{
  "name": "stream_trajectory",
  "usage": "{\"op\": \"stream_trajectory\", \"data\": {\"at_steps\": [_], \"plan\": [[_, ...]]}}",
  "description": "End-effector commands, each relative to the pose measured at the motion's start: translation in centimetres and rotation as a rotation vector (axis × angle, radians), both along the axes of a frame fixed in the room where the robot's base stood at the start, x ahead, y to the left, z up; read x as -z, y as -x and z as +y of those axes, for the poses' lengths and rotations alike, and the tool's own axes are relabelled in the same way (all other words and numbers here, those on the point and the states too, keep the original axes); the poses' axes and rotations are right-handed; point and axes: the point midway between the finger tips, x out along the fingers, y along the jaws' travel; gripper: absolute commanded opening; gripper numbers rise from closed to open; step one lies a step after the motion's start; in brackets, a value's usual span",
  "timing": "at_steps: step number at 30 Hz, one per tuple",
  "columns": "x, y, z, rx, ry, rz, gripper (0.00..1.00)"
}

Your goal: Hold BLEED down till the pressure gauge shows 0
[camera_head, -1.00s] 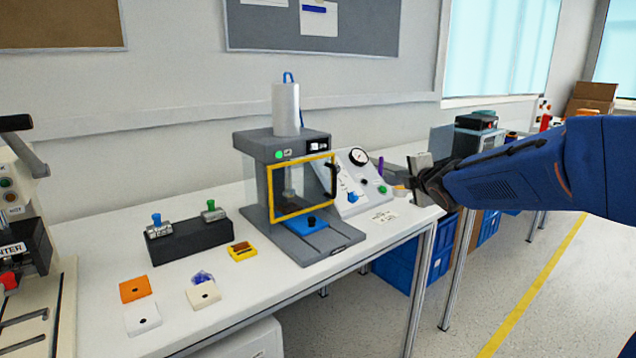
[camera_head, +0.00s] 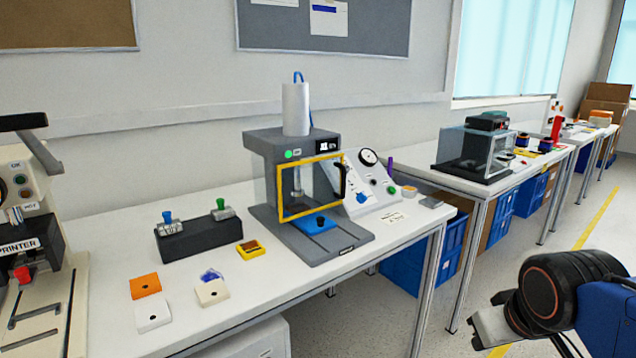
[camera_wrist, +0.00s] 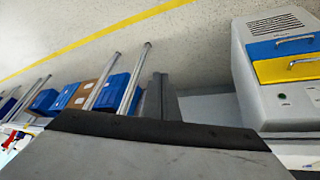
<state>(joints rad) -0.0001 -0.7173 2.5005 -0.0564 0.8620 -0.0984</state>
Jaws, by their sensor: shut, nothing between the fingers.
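The sloped light control panel (camera_head: 352,210) stands on the bench to the right of the grey press. It carries a round white pressure gauge (camera_head: 369,157) at its top, a blue knob (camera_head: 361,198) and a small green button (camera_head: 391,190). The labels and the needle are too small to read, so I cannot tell which control is BLEED. My gripper (camera_head: 482,328) is low at the right, in front of the bench and well away from the panel. It is shut and empty; its fingers also show in the wrist view (camera_wrist: 160,100), over the floor.
The press (camera_head: 290,150) has a yellow-framed guard (camera_head: 283,214) and a blue pad (camera_head: 314,223). A dark block with two valves (camera_head: 193,238) and several small plates lie left. Blue crates (camera_head: 405,270) stand under the benches. Floor right of the bench is open.

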Motion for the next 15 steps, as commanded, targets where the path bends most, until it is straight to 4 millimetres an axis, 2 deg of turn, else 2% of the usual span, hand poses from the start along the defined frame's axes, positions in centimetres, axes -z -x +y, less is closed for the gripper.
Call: {"op": "stream_trajectory", "data": {"at_steps": [1,3,6,15], "plan": [[0.6,1.5,0.4,0.03,-0.031,0.023,0.0],[1.3,2.9,0.7,0.064,-0.064,0.051,0.0],[1.9,4.1,1.0,0.092,-0.09,0.075,0.0],[2.0,4.4,1.1,0.101,-0.098,0.081,0.0]]}}
